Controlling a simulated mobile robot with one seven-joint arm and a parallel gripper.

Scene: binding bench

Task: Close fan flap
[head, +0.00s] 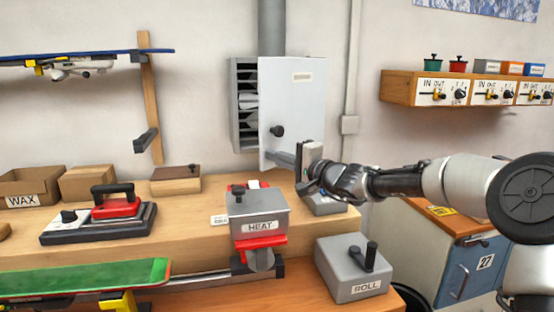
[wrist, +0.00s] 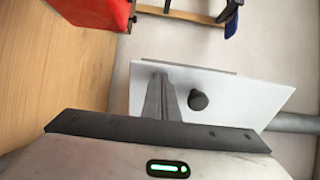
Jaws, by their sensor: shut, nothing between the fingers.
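The fan flap (head: 298,95) is a pale grey panel with a dark round knob (head: 277,131) low on its left side. It stands ajar in front of the grey fan box (head: 243,138), whose slatted inside shows to the left of the flap. My gripper (head: 275,156) is shut and empty at the flap's lower edge, just below the knob. In the wrist view the shut fingers (wrist: 158,82) lie in front of the flap (wrist: 245,95), to the left of the knob (wrist: 198,100). Whether they touch the flap I cannot tell.
A grey HEAT box (head: 258,207) stands on the bench below the flap, with a grey ROLL box (head: 353,268) to its right. A vertical duct (head: 271,28) rises above the fan box. A shelf with dials (head: 455,88) hangs at the right.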

